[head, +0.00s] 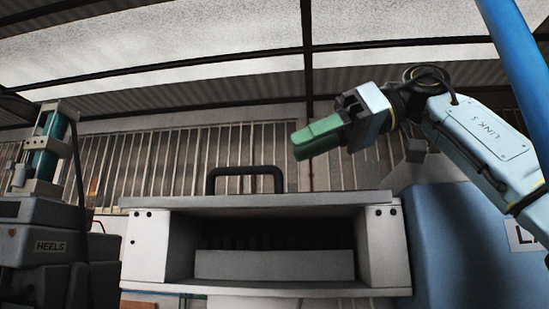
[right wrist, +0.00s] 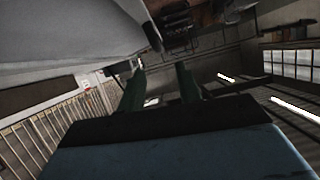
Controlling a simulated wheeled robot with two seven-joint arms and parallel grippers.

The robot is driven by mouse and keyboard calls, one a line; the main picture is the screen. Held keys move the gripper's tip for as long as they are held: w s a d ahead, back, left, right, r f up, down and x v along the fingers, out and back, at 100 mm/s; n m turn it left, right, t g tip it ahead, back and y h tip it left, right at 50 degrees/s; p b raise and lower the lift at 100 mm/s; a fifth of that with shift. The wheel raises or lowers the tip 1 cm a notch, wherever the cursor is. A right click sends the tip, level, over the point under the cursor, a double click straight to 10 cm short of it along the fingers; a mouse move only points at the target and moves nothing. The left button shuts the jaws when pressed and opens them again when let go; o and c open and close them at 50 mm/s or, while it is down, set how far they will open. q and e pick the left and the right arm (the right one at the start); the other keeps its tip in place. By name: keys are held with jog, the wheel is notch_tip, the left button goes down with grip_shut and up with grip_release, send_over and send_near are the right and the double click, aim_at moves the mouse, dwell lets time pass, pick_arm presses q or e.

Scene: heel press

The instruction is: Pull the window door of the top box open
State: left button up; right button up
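The top box (head: 141,246) stands in the lower middle of the head view, with white side walls and a dark front opening. A grey panel (head: 300,201) lies across its top, and a black handle (head: 244,172) stands up from it; I cannot tell whether this panel is the window door. A pale strip shows inside the opening. My right gripper (head: 318,138) is up and to the right of the handle, apart from it, its green fingers pointing left. The right wrist view shows the two fingers (right wrist: 160,88) spread with nothing between them. My left gripper is not in view.
A dark machine labelled HEELS (head: 50,246) with a green cylinder (head: 46,145) stands at the left. A blue cabinet (head: 462,255) stands close to the box's right side. Barred railings (head: 150,165) run behind.

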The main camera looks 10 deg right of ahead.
jog(key=shift+v, duration=1.7)
